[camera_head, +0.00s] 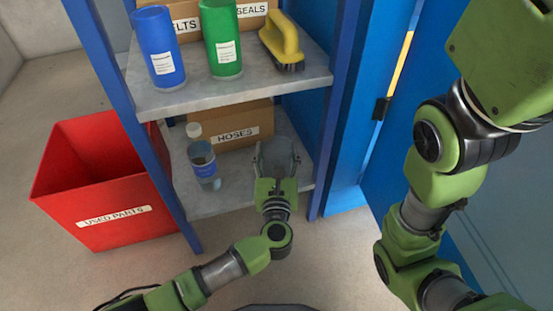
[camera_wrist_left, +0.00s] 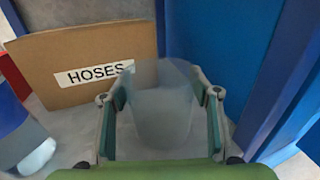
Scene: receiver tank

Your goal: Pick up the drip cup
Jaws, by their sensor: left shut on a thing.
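The drip cup is a translucent greyish cup (camera_wrist_left: 160,110) between the fingers of my left gripper, in front of the hoses box in the left wrist view. In the head view my left gripper (camera_head: 277,160) reaches into the lower shelf (camera_head: 222,200) at its right side, and the cup there is mostly hidden by the gripper and hard to make out. My left gripper (camera_wrist_left: 162,105) is shut on the cup, with one finger on each side of it. The cup looks upright. My right gripper is not in view; my right arm stands at the right of the head view.
A cardboard box marked HOSES (camera_head: 232,126) stands behind the cup. A clear bottle with a blue label (camera_head: 204,165) stands to the left. The upper shelf (camera_head: 185,101) holds a blue can (camera_head: 158,48), a green can (camera_head: 222,40) and a yellow brush (camera_head: 283,42). A red bin (camera_head: 105,185) stands left.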

